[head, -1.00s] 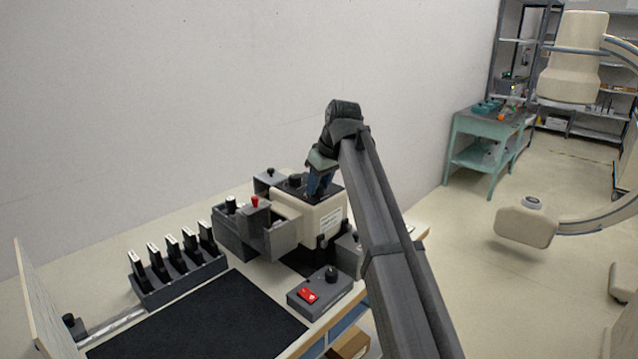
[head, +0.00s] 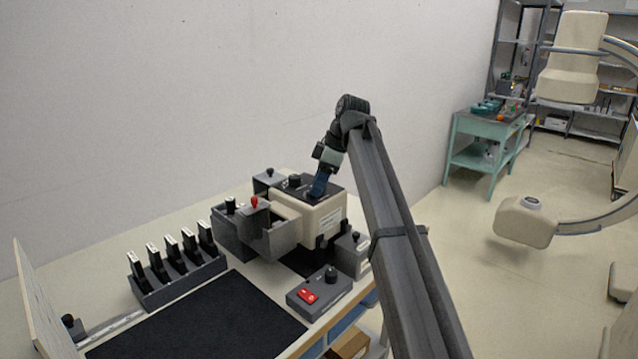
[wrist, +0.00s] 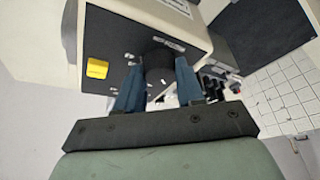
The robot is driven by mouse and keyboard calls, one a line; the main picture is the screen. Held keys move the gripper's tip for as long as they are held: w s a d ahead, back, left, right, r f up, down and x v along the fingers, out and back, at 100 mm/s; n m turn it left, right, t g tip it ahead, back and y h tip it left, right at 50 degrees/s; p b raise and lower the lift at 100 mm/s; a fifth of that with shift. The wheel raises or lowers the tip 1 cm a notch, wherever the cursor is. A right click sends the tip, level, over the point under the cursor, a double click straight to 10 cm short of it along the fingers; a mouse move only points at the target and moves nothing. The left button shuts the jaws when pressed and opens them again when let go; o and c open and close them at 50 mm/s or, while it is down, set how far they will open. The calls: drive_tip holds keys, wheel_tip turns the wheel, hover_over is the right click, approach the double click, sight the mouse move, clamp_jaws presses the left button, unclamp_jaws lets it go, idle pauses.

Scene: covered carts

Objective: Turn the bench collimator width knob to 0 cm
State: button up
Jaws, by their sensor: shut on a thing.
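The bench collimator (head: 315,218) is a cream box with a dark top panel, standing on the bench. A black knob (head: 294,181) shows on the left of its top panel. My gripper (head: 318,192) reaches down to the right part of this panel. In the wrist view my gripper's blue fingers (wrist: 158,88) are shut on a dark round knob (wrist: 158,62), one finger on each side. A small label lies beside this knob, too blurred to read. The knob's pointer and scale cannot be made out.
A yellow square (wrist: 97,68) sits on the panel near the held knob. Grey holders with a red-topped knob (head: 254,202) stand left of the collimator. A control box with a red switch (head: 308,296) is in front. A black mat (head: 200,325) lies clear.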

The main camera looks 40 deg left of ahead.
drive_tip(key=n, duration=0.2)
drive_tip(key=n+g+h, duration=0.1)
drive_tip(key=n, duration=0.1)
drive_tip(key=shift+w+a+n+h, duration=0.1)
drive_tip(key=shift+a+n+h, duration=0.05)
drive_tip(key=shift+n+h, duration=0.2)
drive_tip(key=shift+n, duration=0.25)
drive_tip(key=o, duration=1)
drive_tip(key=shift+o, duration=0.2)
